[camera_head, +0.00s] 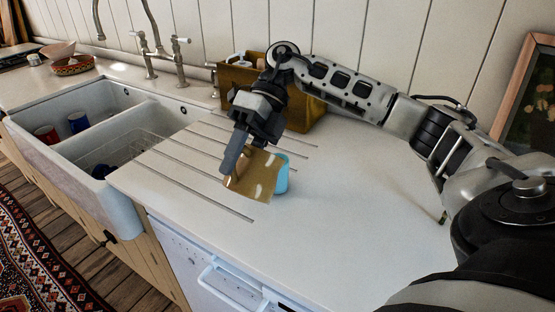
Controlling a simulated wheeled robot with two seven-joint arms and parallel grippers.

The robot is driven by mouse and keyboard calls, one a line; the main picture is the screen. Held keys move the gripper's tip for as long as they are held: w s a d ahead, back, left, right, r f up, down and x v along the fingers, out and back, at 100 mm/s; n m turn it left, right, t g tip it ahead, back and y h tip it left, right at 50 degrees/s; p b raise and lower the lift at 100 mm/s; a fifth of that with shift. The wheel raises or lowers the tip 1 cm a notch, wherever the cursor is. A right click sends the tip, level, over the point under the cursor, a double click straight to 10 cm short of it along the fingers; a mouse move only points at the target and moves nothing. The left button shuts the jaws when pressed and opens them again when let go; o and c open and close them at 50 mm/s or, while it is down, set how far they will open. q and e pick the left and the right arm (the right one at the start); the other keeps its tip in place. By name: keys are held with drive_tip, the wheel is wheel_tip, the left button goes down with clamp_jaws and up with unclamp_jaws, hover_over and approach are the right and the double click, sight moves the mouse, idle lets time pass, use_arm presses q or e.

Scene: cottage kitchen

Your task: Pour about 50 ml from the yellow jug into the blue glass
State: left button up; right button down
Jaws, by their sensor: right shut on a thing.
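The yellow jug (257,176) is brownish yellow and tilted, in the middle of the head view above the grooved drainer. My right gripper (237,154) is shut on it, with a dark finger along the jug's left side. The blue glass (281,176) stands on the counter just behind and to the right of the jug. The jug hides its left part. I cannot tell whether the jug touches the glass or whether any liquid flows. My left gripper is not in view.
A wooden caddy (312,115) stands against the wall behind my right arm. The white sink (128,207) at left holds a red cup (46,134), a blue cup (77,122) and a wire rack (133,148). The counter (345,215) right of the glass is clear.

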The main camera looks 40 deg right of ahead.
sight(248, 150)
drive_tip(key=shift+w+d+r+y, duration=0.15)
drive_tip(key=shift+d+r+y, duration=0.3)
drive_tip(key=shift+r+y, duration=0.35)
idle(0.6)
drive_tip(key=shift+w+d+r+g+y, duration=0.2)
drive_tip(key=shift+d+r+g+y, duration=0.2)
drive_tip(key=shift+d+r+y, duration=0.35)
idle(1.9)
drive_tip(key=shift+s+a+f+t+h, duration=0.15)
drive_tip(key=shift+a+f+h, duration=0.3)
drive_tip(key=shift+f+h, duration=0.05)
drive_tip(key=shift+s+a+f+t+h, duration=0.15)
drive_tip(key=shift+a+f+h, duration=0.3)
drive_tip(key=shift+f, duration=0.05)
drive_tip(key=shift+a+f+h, duration=0.4)
drive_tip(key=shift+f+h, duration=0.2)
drive_tip(key=shift+h, duration=0.1)
drive_tip(key=shift+s+a+f+t+h, duration=0.3)
drive_tip(key=shift+a+f+t+h, duration=0.05)
drive_tip(key=shift+a+f+h, duration=0.6)
drive_tip(key=shift+s+a+f+t+h, duration=0.25)
drive_tip(key=shift+a+f+t+h, duration=0.1)
drive_tip(key=shift+a+f+h, duration=0.55)
drive_tip(key=shift+d+f, duration=0.1)
